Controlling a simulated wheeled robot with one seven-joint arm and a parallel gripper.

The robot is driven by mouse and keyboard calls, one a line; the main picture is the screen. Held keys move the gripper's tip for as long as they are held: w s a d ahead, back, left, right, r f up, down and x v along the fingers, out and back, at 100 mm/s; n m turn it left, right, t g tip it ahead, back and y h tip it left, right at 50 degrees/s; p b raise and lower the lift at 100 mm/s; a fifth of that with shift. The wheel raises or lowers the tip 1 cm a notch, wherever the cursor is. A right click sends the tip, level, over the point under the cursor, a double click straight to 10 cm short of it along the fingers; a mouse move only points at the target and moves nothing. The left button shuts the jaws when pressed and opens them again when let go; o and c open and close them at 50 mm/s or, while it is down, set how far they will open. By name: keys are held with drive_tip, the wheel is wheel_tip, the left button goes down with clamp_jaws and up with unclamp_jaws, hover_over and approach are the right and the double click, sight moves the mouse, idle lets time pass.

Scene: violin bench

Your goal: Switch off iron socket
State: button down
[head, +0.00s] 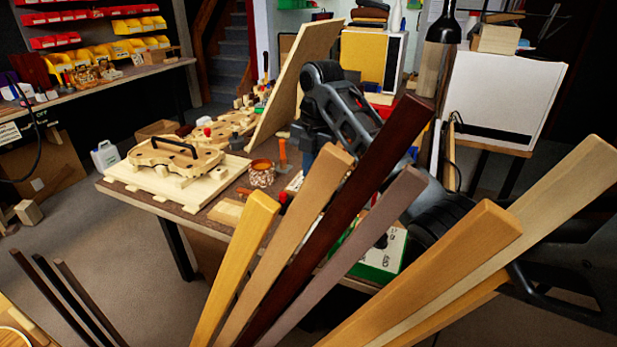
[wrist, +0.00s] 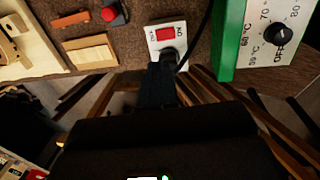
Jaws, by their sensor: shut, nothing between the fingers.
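The iron socket (wrist: 152,42) is a white plate with a red rocker switch (wrist: 165,34) at the top middle of the wrist view. A black plug (wrist: 169,56) sits at its lower end, with a dark cable running up to the right. My gripper (wrist: 160,68) is shut and empty, its fingertips just below the socket in the picture, close to the plug. I cannot tell whether they touch it. Which way the switch is pressed is too small to tell. In the head view I cannot make out the socket, and wooden strips partly cover my arm.
A green and white box with a black dial (wrist: 278,32) stands right of the socket. A red button (wrist: 110,14) and a wooden block (wrist: 90,52) lie left of it. Upright wood strips (head: 235,265) crowd the foreground. A violin body in a mould (head: 175,158) rests on the bench.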

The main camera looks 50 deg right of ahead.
sight(309, 216)
drive_tip(key=f, duration=0.7)
drive_tip(key=w+f+p, duration=0.1)
drive_tip(key=f, duration=0.3)
drive_tip(key=shift+w+a+f, duration=0.1)
drive_tip(key=shift+a+f, duration=0.15)
drive_tip(key=shift+f, duration=0.15)
drive_tip(key=shift+w+a+f, duration=0.1)
drive_tip(key=shift+w+f, duration=0.05)
drive_tip(key=shift+f, duration=0.15)
drive_tip(key=shift+s, duration=0.2)
drive_tip(key=shift+s+d+f+p, duration=0.15)
drive_tip(key=shift+s+d+p, duration=0.15)
drive_tip(key=shift+s+p, duration=0.5)
drive_tip(key=shift+w, duration=0.1)
